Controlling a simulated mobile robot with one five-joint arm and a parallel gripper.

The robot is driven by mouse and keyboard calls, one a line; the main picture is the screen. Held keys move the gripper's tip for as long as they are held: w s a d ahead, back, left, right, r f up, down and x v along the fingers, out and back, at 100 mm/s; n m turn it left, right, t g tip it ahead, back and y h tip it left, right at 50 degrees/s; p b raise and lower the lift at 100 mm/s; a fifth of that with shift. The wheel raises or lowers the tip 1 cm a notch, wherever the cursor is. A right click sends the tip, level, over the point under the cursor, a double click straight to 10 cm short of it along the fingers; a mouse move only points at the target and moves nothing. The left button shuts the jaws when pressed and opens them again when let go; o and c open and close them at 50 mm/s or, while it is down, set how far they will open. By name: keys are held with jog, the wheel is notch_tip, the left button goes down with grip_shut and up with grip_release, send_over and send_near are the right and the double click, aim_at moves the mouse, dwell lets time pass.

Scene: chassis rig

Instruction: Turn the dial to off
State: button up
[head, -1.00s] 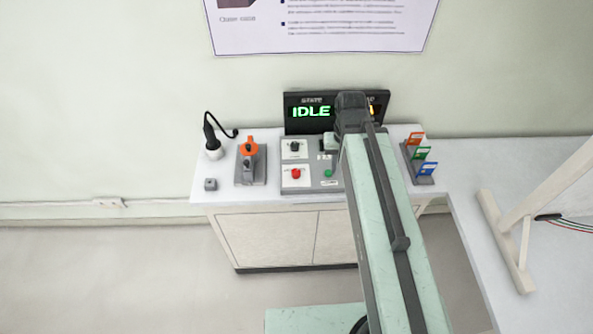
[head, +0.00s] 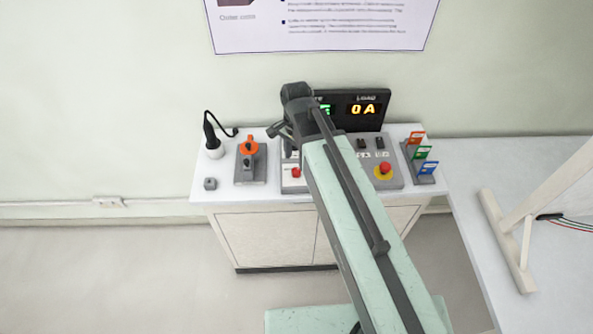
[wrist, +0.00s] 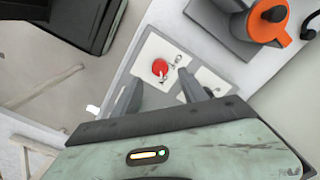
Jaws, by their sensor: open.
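The control panel (head: 345,172) stands on the white cabinet, mostly behind my arm in the head view. The dial, a black knob on a white plate at the panel's upper left, is hidden by my gripper there. My gripper (head: 280,131) is over the panel's left side. In the wrist view my gripper (wrist: 158,82) is open, its two fingers spread with nothing between them. The red button (wrist: 160,67) shows just beyond the fingertips. A second white plate (wrist: 211,80) is beside the right finger; I cannot make out the dial on it.
An orange-handled device (head: 249,150) stands left of the panel; it also shows in the wrist view (wrist: 266,22). A display (head: 362,109) behind reads 0 A. A red stop button (head: 385,168) on yellow is at the panel's right. A rack of coloured tags (head: 421,158) stands further right.

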aim_at(296, 170)
notch_tip(296, 170, down, 6)
jog(key=b, duration=0.5)
jog(key=shift+f, duration=0.2)
jog(key=shift+r, duration=0.1)
grip_shut()
